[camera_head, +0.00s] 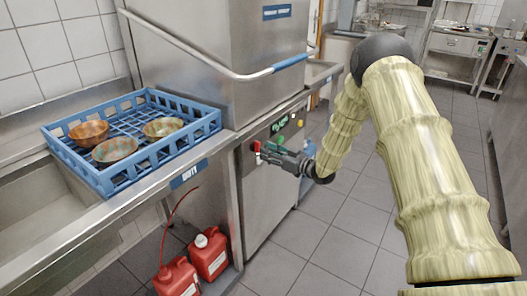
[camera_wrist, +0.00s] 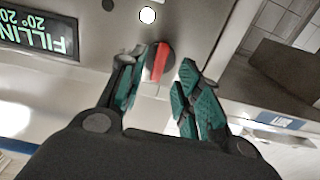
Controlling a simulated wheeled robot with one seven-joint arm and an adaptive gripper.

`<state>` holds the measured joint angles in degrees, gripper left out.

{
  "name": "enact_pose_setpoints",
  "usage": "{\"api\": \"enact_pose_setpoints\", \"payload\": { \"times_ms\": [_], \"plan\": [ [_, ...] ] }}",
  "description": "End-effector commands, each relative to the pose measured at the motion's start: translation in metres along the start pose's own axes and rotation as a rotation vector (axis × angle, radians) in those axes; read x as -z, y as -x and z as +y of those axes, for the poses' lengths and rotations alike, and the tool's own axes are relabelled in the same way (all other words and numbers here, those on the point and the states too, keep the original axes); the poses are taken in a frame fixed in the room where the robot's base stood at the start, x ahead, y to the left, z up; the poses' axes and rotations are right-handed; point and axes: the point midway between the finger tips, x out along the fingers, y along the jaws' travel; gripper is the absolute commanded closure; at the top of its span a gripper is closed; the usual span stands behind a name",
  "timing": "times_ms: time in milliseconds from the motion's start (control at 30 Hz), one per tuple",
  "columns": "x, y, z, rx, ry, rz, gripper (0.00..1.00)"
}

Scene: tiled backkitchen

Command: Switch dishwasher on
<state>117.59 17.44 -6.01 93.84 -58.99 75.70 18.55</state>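The dishwasher (camera_head: 265,200) is a steel machine with a hood (camera_head: 215,60) and a front control panel. A red-handled rotary switch (camera_wrist: 160,62) with a dark round base is on the panel, also visible in the head view (camera_head: 257,146). My gripper (camera_wrist: 163,78) is open at the panel, its teal-padded fingers on either side of the switch. The left finger is close beside the red handle; the right stands a little apart. I cannot tell whether either touches. A display (camera_wrist: 38,33) reads "FILLING", upside down in the wrist view, and a white lit round spot (camera_wrist: 148,15) is nearby.
A blue rack (camera_head: 205,128) with several bowls stands on the steel counter left of the machine. Two red canisters (camera_head: 209,254) (camera_head: 176,279) stand below it, with a thin red hose. A bar handle (camera_head: 190,50) crosses the hood. The tiled floor (camera_head: 345,250) to the right is clear.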

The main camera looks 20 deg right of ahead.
Motion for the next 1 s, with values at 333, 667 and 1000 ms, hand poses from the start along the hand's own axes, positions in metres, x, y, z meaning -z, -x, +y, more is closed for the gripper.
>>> {"api": "enact_pose_setpoints", "payload": {
  "times_ms": [333,667,1000],
  "plan": [
    [-0.001,0.063,0.0,-0.002,-0.002,-0.001,0.66],
    [-0.001,0.089,0.0,-0.001,0.0,-0.001,0.66],
    [-0.001,0.09,0.0,-0.001,-0.001,-0.001,0.66]
  ]
}}
